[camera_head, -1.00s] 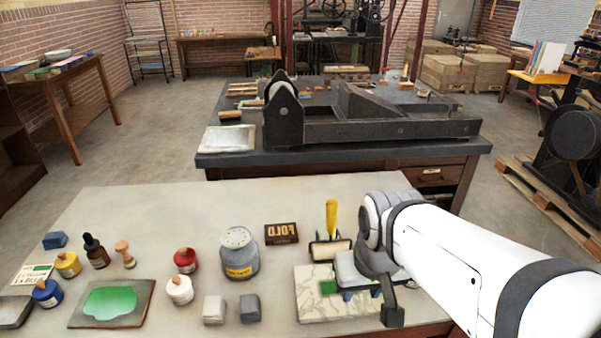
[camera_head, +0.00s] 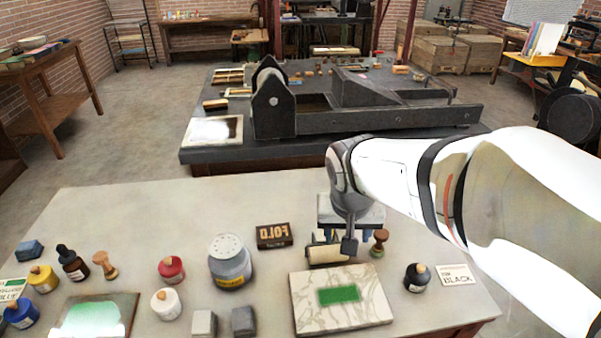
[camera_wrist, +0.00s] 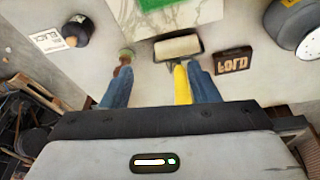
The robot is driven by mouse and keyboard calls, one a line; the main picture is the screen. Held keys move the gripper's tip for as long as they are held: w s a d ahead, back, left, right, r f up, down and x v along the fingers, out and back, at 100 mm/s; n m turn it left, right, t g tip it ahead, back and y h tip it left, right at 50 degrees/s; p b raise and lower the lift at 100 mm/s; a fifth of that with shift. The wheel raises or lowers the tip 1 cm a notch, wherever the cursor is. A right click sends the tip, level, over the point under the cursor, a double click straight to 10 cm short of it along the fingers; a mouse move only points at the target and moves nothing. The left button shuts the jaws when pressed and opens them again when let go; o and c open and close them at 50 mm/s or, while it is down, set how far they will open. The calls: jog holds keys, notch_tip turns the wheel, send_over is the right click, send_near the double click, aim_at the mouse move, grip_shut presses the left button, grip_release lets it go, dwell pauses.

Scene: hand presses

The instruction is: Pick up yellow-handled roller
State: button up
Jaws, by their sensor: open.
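The roller (camera_head: 328,253) lies on the near table, just behind a marbled board; its pale cylinder shows, but its yellow handle is hidden behind my gripper in the head view. In the wrist view the roller (camera_wrist: 178,47) shows its yellow handle (camera_wrist: 182,84) pointing toward my palm. My gripper (camera_head: 343,238) is low over the roller. Its blue fingers (camera_wrist: 160,86) are open. The handle is between them, close beside the right finger in the wrist view. I cannot tell whether it touches that finger.
A wooden-handled stamp (camera_head: 380,241) stands close by the left finger in the wrist view. The marbled board (camera_head: 370,311) with a green patch (camera_head: 338,294) lies in front. A FOLD block (camera_head: 273,236), a grey tin (camera_head: 230,262) and a black ink bottle (camera_head: 417,277) stand nearby.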

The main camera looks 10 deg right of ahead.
jog(key=w+a+f+m+h, duration=0.1)
jog(key=w+a+f+m, duration=0.15)
jog(key=w, duration=0.85)
jog(key=shift+m+t, duration=0.25)
jog(key=shift+t, duration=0.15)
jog(key=x, duration=0.5)
jog(key=d+x, duration=0.1)
jog(key=x, duration=0.1)
jog(key=shift+w+d+f, duration=0.1)
jog(key=shift+w+f, duration=0.05)
jog(key=shift+w, duration=0.05)
jog(key=shift+c, duration=0.5)
jog(key=c, duration=0.9)
